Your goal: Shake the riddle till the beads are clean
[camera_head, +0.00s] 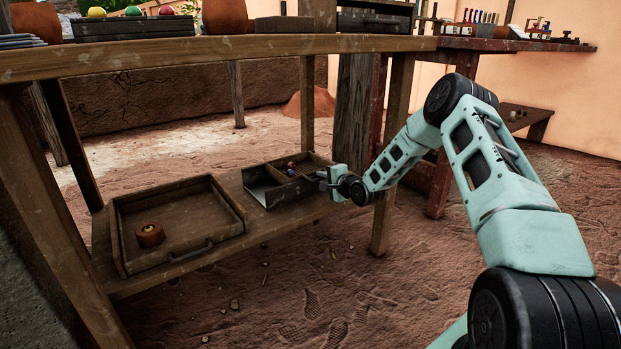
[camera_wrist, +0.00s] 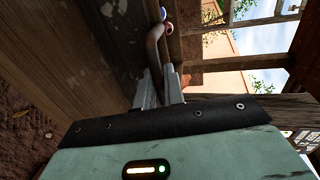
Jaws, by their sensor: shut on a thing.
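A dark, divided box (camera_head: 262,190), which seems to be the riddle, rests on the lower shelf at its right part. A few small beads (camera_head: 291,168), red and blue, lie in its right-hand section; I cannot tell how clean they are. In the wrist view a blue bead (camera_wrist: 163,13) and a red bead (camera_wrist: 168,28) show past the box's rim. My gripper (camera_head: 325,180) is at the box's right end. In the wrist view my gripper (camera_wrist: 160,82) is shut on a brown curved handle (camera_wrist: 153,45). The box's floor is mostly hidden.
A wooden tray (camera_head: 240,222) with a small orange-brown pot (camera_head: 150,235) stands on the left of the lower shelf (camera_head: 263,232). The table top (camera_head: 230,47) hangs above. A table leg (camera_head: 392,150) stands close to my wrist. The dirt floor in front is open.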

